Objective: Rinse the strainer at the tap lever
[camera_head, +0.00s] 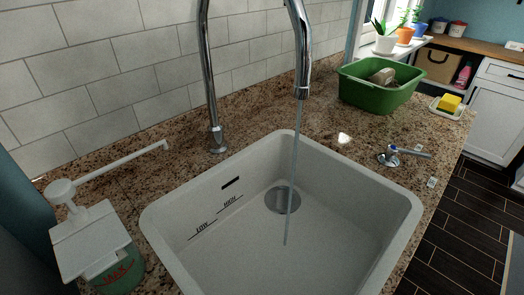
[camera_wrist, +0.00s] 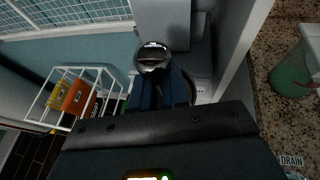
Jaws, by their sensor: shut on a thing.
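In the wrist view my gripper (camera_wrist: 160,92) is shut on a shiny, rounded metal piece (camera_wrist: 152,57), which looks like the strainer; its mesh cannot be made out. My gripper is not in the head view. The tap (camera_head: 303,75) arches over the white sink (camera_head: 155,222), and a thin stream of water (camera_head: 294,150) runs from it into the basin. The tap lever (camera_head: 392,156), chrome with a blue mark, is on the counter right of the sink. A round grey drain (camera_head: 283,199) shows in the sink floor.
A white-topped pump bottle (camera_head: 92,240) with a long spout stands left of the sink. A green tub (camera_head: 372,96) holding something stands behind right, near a yellow sponge (camera_head: 450,103) on a dish. In the wrist view, a white wire rack (camera_wrist: 75,92) is at left.

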